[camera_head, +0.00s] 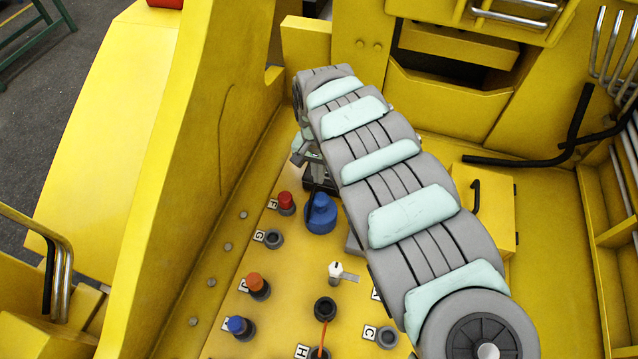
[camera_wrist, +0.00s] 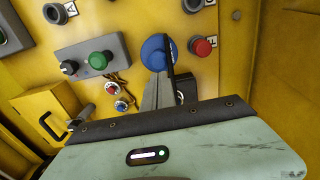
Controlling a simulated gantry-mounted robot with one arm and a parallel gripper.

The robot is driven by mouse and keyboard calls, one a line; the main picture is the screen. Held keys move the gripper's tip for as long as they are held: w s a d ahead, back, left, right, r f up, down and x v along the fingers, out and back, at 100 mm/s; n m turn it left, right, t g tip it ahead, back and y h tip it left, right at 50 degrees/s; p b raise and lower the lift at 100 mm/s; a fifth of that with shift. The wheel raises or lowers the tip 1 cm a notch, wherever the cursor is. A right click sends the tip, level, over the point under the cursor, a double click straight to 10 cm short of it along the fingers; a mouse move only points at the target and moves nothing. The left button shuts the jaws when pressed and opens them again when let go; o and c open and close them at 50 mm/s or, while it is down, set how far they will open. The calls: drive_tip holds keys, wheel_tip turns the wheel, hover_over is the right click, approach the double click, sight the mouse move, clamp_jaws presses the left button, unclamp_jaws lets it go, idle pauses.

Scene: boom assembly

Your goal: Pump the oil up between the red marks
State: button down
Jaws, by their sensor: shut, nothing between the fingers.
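A round blue cap-like part (camera_head: 320,214) stands on the yellow panel in the head view, with a thin dark bar over it. It also shows in the wrist view (camera_wrist: 155,52), partly behind my fingers. My gripper (camera_head: 318,184) is above and close to this blue part, mostly hidden under my own arm in the head view. In the wrist view my gripper (camera_wrist: 166,76) is shut and empty, pointing at the blue part. I cannot tell whether it touches. I cannot make out an oil level or red marks in either view.
A red button (camera_head: 286,202) stands left of the blue part. Grey, orange and blue knobs and a white-tipped toggle (camera_head: 336,270) stand nearer. The wrist view shows a green button (camera_wrist: 98,60) on a grey box, small dials (camera_wrist: 120,104) and a yellow box (camera_wrist: 42,112).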

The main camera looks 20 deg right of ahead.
sight(321, 197)
drive_tip(key=shift+r, duration=1.75)
drive_tip(key=shift+w+d+r+b, duration=0.1)
drive_tip(key=shift+d+r+b, duration=0.1)
drive_tip(key=shift+r+b, duration=1.25)
drive_tip(key=shift+f, duration=0.2)
drive_tip(key=shift+f, duration=0.1)
wheel_tip(321, 197, down, 13)
drive_tip(key=p, duration=0.3)
drive_tip(key=shift+f, duration=0.45)
